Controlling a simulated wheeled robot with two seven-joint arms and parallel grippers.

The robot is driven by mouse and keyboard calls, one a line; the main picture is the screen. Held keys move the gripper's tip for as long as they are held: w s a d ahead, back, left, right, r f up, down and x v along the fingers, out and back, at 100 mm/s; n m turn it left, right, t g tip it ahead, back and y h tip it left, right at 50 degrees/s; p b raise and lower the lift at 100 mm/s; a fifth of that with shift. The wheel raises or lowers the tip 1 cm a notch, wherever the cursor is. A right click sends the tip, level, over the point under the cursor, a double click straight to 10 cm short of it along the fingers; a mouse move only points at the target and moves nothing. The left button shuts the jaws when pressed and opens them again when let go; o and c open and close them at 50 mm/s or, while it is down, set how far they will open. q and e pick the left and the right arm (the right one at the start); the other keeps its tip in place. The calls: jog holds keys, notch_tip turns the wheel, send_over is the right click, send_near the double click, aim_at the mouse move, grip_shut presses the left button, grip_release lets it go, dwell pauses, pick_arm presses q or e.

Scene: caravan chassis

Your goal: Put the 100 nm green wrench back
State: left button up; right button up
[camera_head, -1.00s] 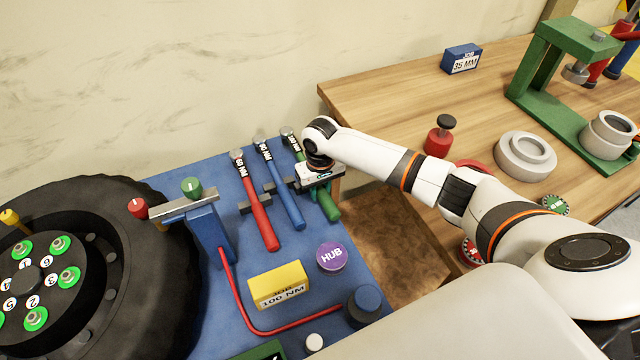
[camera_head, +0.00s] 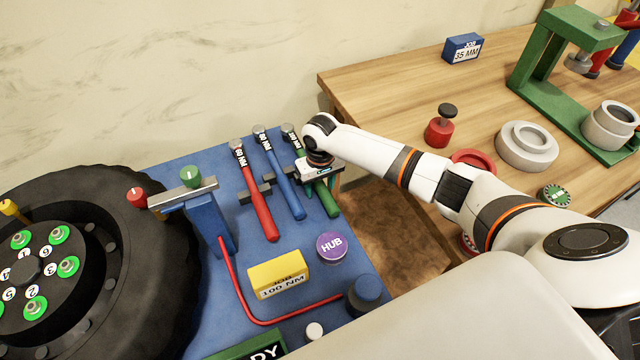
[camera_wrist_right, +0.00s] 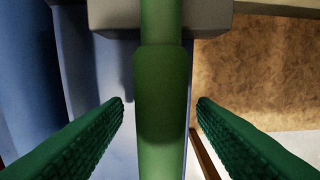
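The green wrench (camera_head: 327,198) lies on the blue mat at the right end of a row of three wrenches, head toward the wall. My right gripper (camera_head: 319,184) is over its handle. In the right wrist view the gripper (camera_wrist_right: 160,106) is open. Its two green ridged fingers stand on either side of the green wrench (camera_wrist_right: 162,95), with a gap on each side. The wrench runs across a grey holder block (camera_wrist_right: 112,18) there. The arm hides part of the wrench in the head view. My left gripper is not in view.
The blue wrench (camera_head: 281,182) and red wrench (camera_head: 258,195) lie close to the left. A yellow 100 NM job box (camera_head: 279,277) and purple HUB cap (camera_head: 332,247) sit nearer on the mat. A large wheel (camera_head: 150,285) is at left, a wooden table (camera_head: 385,88) at right.

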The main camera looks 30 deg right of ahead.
jog(key=shift+f, duration=0.15)
notch_tip(320, 180, up, 12)
dwell(0.5)
jog(key=shift+s, duration=0.15)
